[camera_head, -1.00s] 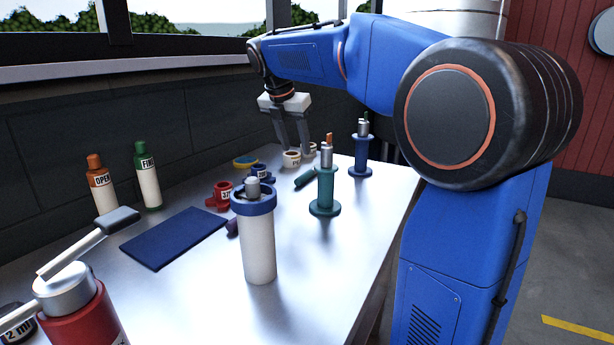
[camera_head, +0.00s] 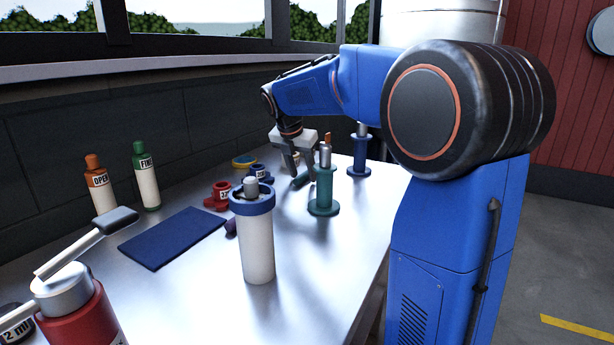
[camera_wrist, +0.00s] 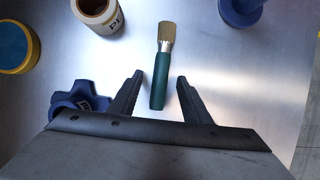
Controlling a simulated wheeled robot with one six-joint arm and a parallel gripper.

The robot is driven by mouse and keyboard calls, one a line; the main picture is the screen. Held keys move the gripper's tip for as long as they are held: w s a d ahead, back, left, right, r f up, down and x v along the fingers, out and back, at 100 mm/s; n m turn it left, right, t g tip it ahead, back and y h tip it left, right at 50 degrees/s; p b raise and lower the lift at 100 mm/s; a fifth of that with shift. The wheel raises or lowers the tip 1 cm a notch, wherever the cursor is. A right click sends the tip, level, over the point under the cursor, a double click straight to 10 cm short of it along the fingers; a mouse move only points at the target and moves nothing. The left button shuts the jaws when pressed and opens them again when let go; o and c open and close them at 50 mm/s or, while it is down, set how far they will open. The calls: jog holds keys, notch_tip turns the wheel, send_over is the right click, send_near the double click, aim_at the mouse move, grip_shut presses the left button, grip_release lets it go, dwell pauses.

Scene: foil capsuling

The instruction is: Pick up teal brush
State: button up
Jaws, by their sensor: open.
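The teal brush (camera_wrist: 159,88) lies on the metal table in the wrist view, with a teal handle, a metal ferrule and tan bristles pointing away from my gripper. My gripper (camera_wrist: 158,82) is open, and the handle lies between its two fingers in that view, a little nearer the left finger. How far above the brush the fingertips are, I cannot tell. In the head view my gripper (camera_head: 291,174) points down at the far part of the table, and part of the teal brush (camera_head: 300,180) shows by the fingers.
A teal stand (camera_head: 324,190) is just right of my gripper, with a blue stand (camera_head: 360,155) behind it.

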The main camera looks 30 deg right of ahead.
aim_at(302, 174)
grip_shut()
notch_tip(302, 174, up, 10)
dwell(0.8)
